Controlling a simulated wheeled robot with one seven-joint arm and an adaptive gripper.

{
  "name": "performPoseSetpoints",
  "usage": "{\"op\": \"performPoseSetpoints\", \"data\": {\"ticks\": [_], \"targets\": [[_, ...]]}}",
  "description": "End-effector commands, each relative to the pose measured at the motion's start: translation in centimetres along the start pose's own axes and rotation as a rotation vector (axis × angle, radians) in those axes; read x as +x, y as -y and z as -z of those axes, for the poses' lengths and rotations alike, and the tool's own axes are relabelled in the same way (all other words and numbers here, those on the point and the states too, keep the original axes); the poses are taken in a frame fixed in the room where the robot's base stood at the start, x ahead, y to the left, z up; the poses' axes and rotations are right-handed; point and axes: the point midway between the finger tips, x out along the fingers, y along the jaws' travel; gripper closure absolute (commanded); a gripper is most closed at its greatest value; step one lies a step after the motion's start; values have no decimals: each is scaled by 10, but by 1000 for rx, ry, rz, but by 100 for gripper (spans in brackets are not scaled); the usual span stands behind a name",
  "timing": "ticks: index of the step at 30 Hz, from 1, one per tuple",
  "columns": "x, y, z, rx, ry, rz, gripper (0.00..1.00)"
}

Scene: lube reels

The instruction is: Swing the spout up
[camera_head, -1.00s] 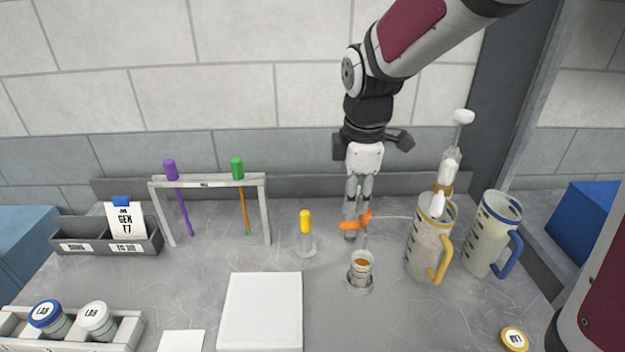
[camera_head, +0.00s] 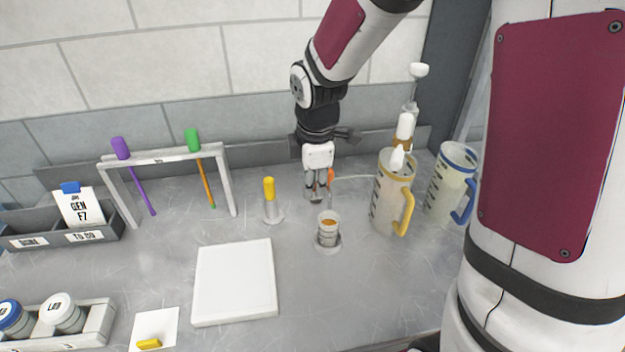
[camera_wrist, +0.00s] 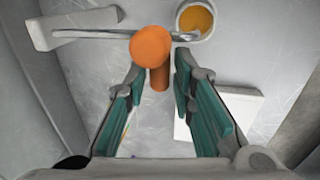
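The thin grey spout (camera_wrist: 100,34) runs across the top of the wrist view, from a pale block to the rim of the small cup (camera_head: 328,226). The head view partly hides the spout behind the gripper.
The cup holds amber fluid. A yellow-topped stand (camera_head: 270,200) is left of the gripper, and a rack (camera_head: 165,155) holds two tools further left. A blue-handled jug (camera_head: 455,188) stands right. A white board (camera_head: 234,280) lies in front; the back wall is close behind.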

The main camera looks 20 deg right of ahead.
Motion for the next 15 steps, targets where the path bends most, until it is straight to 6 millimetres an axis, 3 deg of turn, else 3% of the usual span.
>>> {"op": "performPoseSetpoints", "data": {"ticks": [2, 15], "targets": [[0, 0, 0, 0, 0, 0, 100], [-6, -2, 0, -1, -1, 38, 100]]}}
